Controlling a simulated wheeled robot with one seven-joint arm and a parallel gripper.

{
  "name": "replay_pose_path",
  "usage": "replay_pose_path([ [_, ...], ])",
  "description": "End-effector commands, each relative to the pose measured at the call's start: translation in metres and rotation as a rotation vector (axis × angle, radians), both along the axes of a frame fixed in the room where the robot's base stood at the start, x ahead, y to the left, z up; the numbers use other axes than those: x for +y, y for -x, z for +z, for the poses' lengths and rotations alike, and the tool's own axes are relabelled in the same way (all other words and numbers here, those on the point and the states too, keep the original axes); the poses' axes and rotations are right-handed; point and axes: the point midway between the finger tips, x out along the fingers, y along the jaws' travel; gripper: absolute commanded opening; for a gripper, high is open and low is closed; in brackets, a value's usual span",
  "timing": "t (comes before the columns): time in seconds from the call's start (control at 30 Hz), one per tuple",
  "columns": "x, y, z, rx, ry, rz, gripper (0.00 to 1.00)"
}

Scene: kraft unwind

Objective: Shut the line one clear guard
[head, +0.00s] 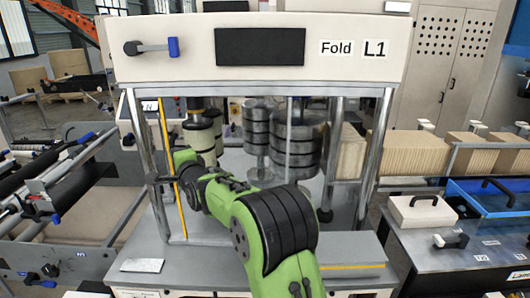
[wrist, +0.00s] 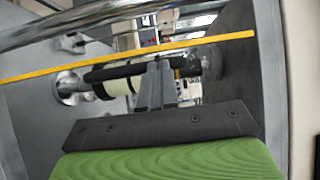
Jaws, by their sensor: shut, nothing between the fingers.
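The line one machine (head: 265,45), labelled "Fold L1", stands in front of me. Its clear guard is hard to make out. A yellow strip (head: 172,165), which looks like the guard's edge, slants down the left of the front opening. The strip also crosses the wrist view (wrist: 225,42). My gripper (head: 178,165) is at the left of the opening, beside the strip, partly hidden by my arm. In the wrist view my gripper (wrist: 154,75) is shut and empty, its fingers overlapping a black bar (wrist: 105,73). I cannot tell whether they touch it.
Steel posts (head: 145,165) frame the opening, with dark stacked discs (head: 293,140) inside. A metal bar (wrist: 80,22) crosses the top of the wrist view. A lever with a blue grip (head: 173,47) is on the upper panel. A blue tray (head: 485,205) and beige box (head: 422,212) are at right.

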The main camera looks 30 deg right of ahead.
Motion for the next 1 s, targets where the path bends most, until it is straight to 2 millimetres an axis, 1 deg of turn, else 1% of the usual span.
replay_pose_path([
  [0.1, 0.017, -0.014, 0.0, 0.0, 0.003, -0.005, 0.0],
  [0.2, 0.028, -0.022, -0.001, 0.002, 0.004, -0.008, 0.0],
  [0.33, 0.036, -0.029, -0.001, 0.001, 0.005, -0.012, 0.0],
  [0.5, 0.04, -0.032, -0.002, 0.002, 0.006, -0.014, 0.0],
  [1.0, 0.037, -0.032, -0.002, 0.003, 0.008, -0.018, 0.0],
])
